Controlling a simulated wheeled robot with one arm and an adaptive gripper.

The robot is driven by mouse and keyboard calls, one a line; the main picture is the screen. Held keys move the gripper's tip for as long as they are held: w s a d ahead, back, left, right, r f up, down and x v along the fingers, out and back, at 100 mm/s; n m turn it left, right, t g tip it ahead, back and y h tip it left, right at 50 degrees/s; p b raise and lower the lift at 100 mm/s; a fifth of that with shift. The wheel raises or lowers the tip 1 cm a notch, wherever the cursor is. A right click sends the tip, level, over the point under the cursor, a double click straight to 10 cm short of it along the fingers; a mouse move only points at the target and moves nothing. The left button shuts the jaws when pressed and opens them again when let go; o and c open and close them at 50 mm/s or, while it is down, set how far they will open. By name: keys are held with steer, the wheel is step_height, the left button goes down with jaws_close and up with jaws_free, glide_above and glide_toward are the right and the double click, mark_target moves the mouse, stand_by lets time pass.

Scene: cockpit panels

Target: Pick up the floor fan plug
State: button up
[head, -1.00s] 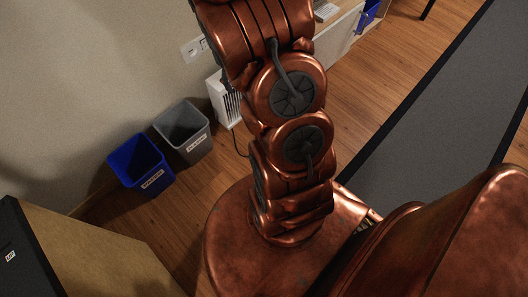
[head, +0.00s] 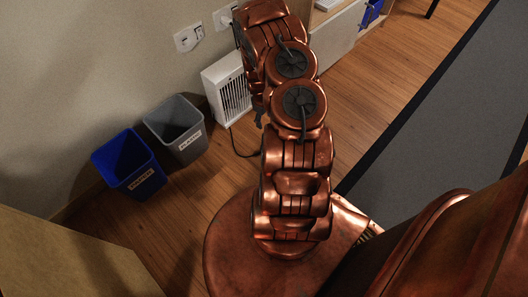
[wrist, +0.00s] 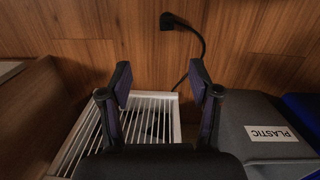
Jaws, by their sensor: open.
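The floor fan's black plug (wrist: 170,20) lies on the wood floor near the top of the wrist view, with its black cord (wrist: 203,45) curving down behind my right finger. The floor fan (wrist: 85,140) is a white grille box low in that view; it also shows against the wall in the head view (head: 226,88). In the head view the cord (head: 236,145) runs along the floor and its end is hidden by my arm. My gripper (wrist: 161,80) is open and empty, its fingers over the fan's grille and apart from the plug.
A grey bin labelled PLASTIC (head: 178,130) and a blue bin (head: 130,162) stand left of the fan. Wall outlets (head: 188,38) are above. A wooden cabinet (wrist: 35,110) borders the fan in the wrist view. Floor around the plug is clear.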

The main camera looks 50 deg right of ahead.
steer(key=shift+t+y, duration=0.3)
steer(key=shift+t, duration=0.1)
steer(key=f+b, duration=0.3)
steer(key=f, duration=0.4)
steer(key=f+b, duration=0.3)
steer(key=f, duration=0.4)
steer(key=s+f+b, duration=0.1)
steer(key=f+b, duration=0.2)
steer(key=f, duration=0.5)
steer(key=shift+a+f+b, duration=0.1)
steer(key=shift+a+b, duration=0.1)
steer(key=shift+b, duration=0.2)
steer(key=shift+c, duration=0.2)
jaws_close()
